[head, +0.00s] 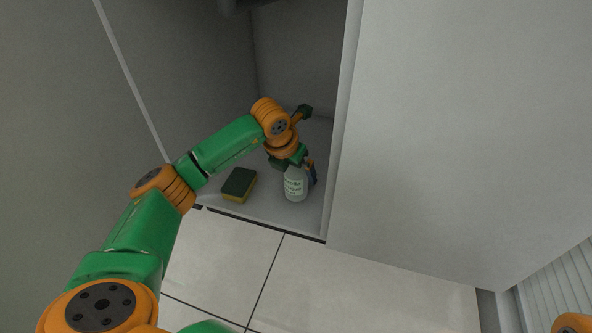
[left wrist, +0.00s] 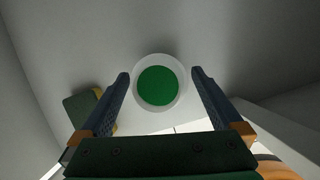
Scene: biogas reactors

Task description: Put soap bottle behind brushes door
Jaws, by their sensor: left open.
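The soap bottle (head: 295,185), white with a label, stands upright on the floor of an open cabinet, near its front edge. My left gripper (head: 297,170) is over the bottle from above, and its blue finger shows just right of the bottle. In the left wrist view the bottle's round white top with a green centre (left wrist: 158,85) lies between the two open fingers (left wrist: 160,73), with a gap visible on each side. The gripper hides the top of the bottle in the head view. No brushes are seen. My right gripper is not in view.
A green and yellow sponge (head: 239,184) lies on the cabinet floor left of the bottle; it also shows in the left wrist view (left wrist: 84,108). A large pale panel (head: 450,130) stands at the right of the opening. The tiled floor (head: 230,245) in front is clear.

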